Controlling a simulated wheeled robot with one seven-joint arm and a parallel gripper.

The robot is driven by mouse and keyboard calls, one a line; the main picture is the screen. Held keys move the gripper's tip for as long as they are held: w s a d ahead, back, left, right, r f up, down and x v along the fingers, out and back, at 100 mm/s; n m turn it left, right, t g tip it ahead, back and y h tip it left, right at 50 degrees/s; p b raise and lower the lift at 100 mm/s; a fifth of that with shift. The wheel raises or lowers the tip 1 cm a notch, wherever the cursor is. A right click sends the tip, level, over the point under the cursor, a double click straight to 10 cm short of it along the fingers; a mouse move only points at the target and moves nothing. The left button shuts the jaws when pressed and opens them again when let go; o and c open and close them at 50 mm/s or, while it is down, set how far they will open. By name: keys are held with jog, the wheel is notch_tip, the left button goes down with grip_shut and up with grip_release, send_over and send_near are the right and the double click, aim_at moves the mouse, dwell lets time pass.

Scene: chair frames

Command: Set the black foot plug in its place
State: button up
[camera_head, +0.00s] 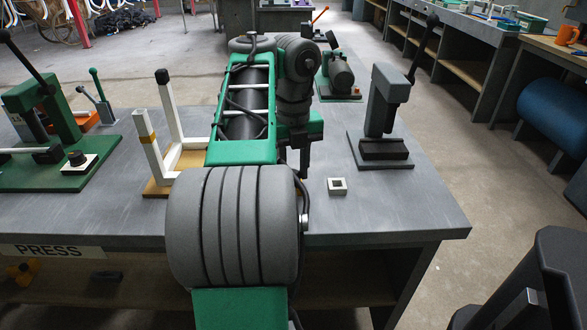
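A white chair frame (181,140) stands with its legs up on a wooden board on the bench. One leg has a black cap (162,75) on its top end; the nearer leg has a yellow band and shows no black cap. A small pale square piece (337,185) with a dark middle lies on the bench, right of my gripper. I cannot tell if it holds a plug. My gripper (304,172) points down over the bench between the frame and this piece, mostly hidden by my arm. Its fingers and anything between them are unclear.
A green press (45,110) with a black knob (77,157) on a white plate stands at left. A dark grey lever press (384,105) stands at right. A motor-like machine (338,75) is behind. The bench's front right corner (430,215) is clear. A dark stool (535,280) stands at lower right.

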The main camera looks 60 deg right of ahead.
jog(key=o, duration=0.3)
jog(key=shift+o, duration=0.2)
notch_tip(320, 180, up, 8)
jog(key=p, duration=0.7)
jog(key=shift+f, duration=0.1)
